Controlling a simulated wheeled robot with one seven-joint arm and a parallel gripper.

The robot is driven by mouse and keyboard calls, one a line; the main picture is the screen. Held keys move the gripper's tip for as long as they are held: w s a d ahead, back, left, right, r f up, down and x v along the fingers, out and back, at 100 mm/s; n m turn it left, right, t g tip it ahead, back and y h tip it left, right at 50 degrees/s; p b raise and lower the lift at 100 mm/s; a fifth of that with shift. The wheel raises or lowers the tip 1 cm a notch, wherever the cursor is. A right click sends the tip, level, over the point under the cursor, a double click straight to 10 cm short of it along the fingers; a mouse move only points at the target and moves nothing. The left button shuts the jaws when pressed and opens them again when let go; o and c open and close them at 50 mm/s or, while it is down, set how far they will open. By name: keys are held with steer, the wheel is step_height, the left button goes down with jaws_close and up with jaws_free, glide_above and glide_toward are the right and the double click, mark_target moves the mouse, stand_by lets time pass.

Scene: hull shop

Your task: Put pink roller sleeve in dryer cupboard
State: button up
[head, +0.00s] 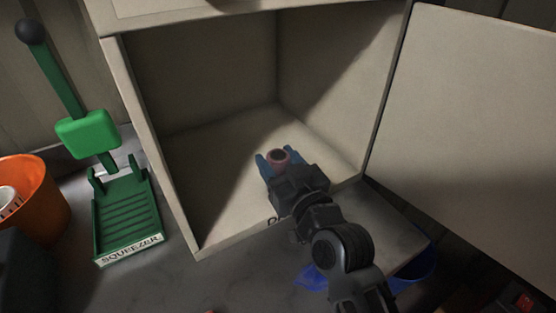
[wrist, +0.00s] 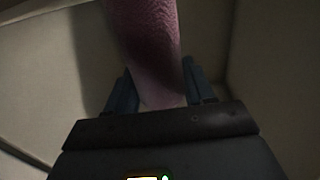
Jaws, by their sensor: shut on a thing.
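The dryer cupboard (head: 179,205) is a pale box standing open, its door (head: 460,130) swung out to the right. My gripper (head: 275,160) is inside it, over the cupboard floor. It is shut on the pink roller sleeve (head: 279,156), whose round hollow end shows between the blue fingers in the head view. In the wrist view the fuzzy pink sleeve (wrist: 148,50) runs up out of the picture from between the fingers (wrist: 155,92). The sleeve's lower end is near the cupboard floor, but I cannot tell whether it touches.
A green squeezer (head: 125,215) with a lever stands on the grey bench left of the cupboard. An orange bucket (head: 40,205) is at the far left. A blue object (head: 420,268) lies partly hidden below the door. The cupboard interior around my gripper is otherwise empty.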

steer(key=o, duration=1)
steer(key=shift+o, duration=0.2)
steer(key=shift+r+p, duration=0.2)
steer(key=shift+p, duration=0.1)
steer(key=b+v, duration=0.3)
steer(key=v, duration=0.9)
steer(key=shift+f, duration=0.1)
